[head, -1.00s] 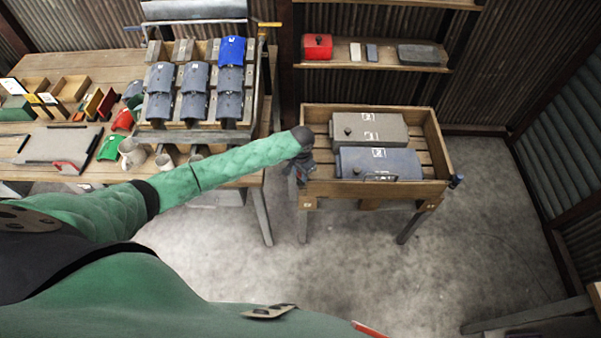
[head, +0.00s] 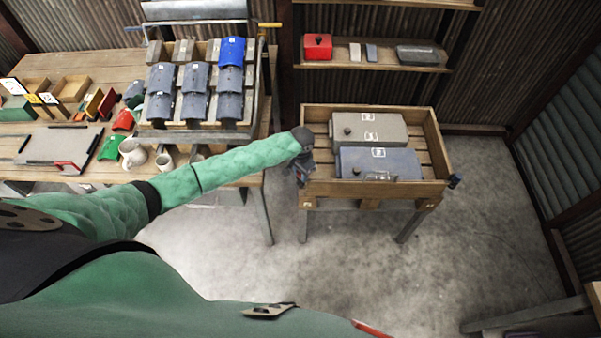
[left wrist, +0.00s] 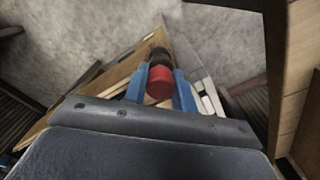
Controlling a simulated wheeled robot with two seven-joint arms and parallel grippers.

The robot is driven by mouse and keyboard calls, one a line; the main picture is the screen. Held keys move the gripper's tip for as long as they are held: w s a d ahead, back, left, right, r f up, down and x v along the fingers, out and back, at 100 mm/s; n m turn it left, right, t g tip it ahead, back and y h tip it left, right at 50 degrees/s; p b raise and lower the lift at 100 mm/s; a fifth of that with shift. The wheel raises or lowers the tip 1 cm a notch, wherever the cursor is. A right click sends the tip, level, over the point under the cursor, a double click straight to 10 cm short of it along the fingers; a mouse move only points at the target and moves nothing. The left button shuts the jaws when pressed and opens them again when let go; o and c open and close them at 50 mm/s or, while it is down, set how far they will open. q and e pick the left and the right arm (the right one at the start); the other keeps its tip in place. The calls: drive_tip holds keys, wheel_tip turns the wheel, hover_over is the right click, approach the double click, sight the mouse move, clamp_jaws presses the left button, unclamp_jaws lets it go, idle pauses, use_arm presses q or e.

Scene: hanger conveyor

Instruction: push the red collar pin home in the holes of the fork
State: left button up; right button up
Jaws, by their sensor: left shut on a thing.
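The red collar pin (left wrist: 160,84) shows in the left wrist view between the two blue fingers of my left gripper (left wrist: 160,92), which is shut on it. A dark rounded part (left wrist: 159,56) lies just beyond the red collar, in line with it. In the head view my left gripper (head: 303,172) is at the left front corner of the wooden cart. The fork and its holes cannot be made out, so I cannot tell how deep the pin sits. My right gripper is not in view.
The wooden cart (head: 322,188) carries a grey case (head: 370,130) and a blue-grey case (head: 380,162). A workbench (head: 120,62) with a rack of blue and grey pieces stands at the left. The concrete floor in front of the cart is clear.

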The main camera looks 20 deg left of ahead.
use_arm(q)
drive_tip(key=shift+f, duration=0.15)
drive_tip(key=o, duration=1)
drive_tip(key=shift+s, duration=0.1)
drive_tip(key=shift+r+b, duration=0.2)
drive_tip(key=shift+b, duration=0.2)
drive_tip(key=r+b, duration=0.2)
drive_tip(key=r, duration=0.4)
drive_tip(key=shift+d+r, duration=0.15)
drive_tip(key=shift+d, duration=0.05)
drive_tip(key=shift+r+b, duration=0.35)
drive_tip(key=shift+r, duration=0.3)
